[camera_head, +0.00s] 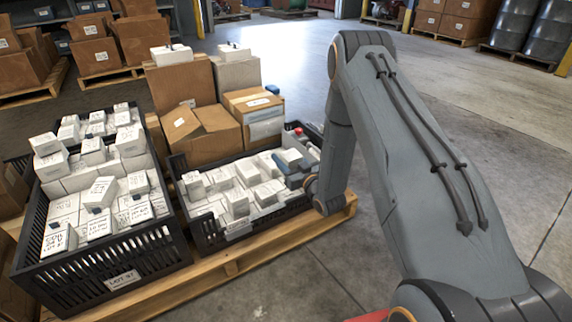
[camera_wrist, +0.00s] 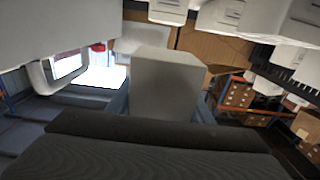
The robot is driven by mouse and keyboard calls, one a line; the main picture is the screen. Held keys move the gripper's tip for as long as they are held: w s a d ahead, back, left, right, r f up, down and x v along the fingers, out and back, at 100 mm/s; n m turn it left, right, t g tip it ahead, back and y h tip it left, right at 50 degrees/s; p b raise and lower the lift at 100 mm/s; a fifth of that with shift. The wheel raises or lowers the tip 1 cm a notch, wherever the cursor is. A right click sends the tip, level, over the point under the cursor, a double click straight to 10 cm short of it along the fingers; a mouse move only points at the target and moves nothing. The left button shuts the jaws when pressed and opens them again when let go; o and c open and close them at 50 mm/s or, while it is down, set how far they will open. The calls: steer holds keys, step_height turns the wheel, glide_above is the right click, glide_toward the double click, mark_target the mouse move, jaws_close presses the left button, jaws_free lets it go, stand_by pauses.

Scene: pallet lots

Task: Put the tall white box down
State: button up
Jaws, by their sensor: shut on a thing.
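My gripper (camera_wrist: 163,108) is shut on a tall white box (camera_wrist: 166,82), which looks grey in shade in the wrist view. Blue-grey finger parts show at both sides of the box's lower end. In the head view my gripper (camera_head: 290,173) is low at the right end of the right black crate (camera_head: 212,238), among white boxes and partly hidden by my arm. I cannot tell in that view which box is held, or whether it touches anything below.
The right crate holds many small white boxes (camera_head: 237,203). A fuller black crate (camera_head: 95,268) stands to its left. Brown cartons (camera_head: 210,135) stand behind, all on a wooden pallet (camera_head: 265,240). A red object (camera_head: 299,131) is near the crate's back right corner. Open floor (camera_head: 300,275) lies in front.

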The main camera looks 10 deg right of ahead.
steer(key=shift+r, duration=0.7)
steer(key=shift+s+d+r+p, duration=0.15)
steer(key=shift+s+r+p, duration=0.05)
steer(key=shift+s+p, duration=0.1)
steer(key=s+r+n+g+y+p, duration=0.1)
steer(key=s+r+n+g+y, duration=0.15)
steer(key=s, duration=0.85)
steer(key=s+r+n+g+y+p, duration=0.15)
steer(key=s+r+y, duration=0.25)
steer(key=s, duration=0.6)
steer(key=s+r+n+g+y, duration=0.3)
steer(key=s, duration=0.8)
steer(key=w+r+m+t+h+p, duration=0.35)
steer(key=r+p, duration=0.35)
steer(key=p, duration=0.3)
steer(key=w+r+m+t+h+p, duration=0.2)
steer(key=w+r+t+h+p, duration=0.15)
steer(key=r+p, duration=0.6)
step_height(320, 180, up, 13)
steer(key=s+m+h+p, duration=0.1)
steer(key=m+h+p, duration=0.4)
steer(key=p, duration=1.3)
steer(key=shift+s+d+f+t+h, duration=0.15)
steer(key=shift+s+d+t+h, duration=0.2)
steer(key=shift+h, duration=1.2)
steer(key=shift+w, duration=0.1)
steer(key=shift+a, duration=0.1)
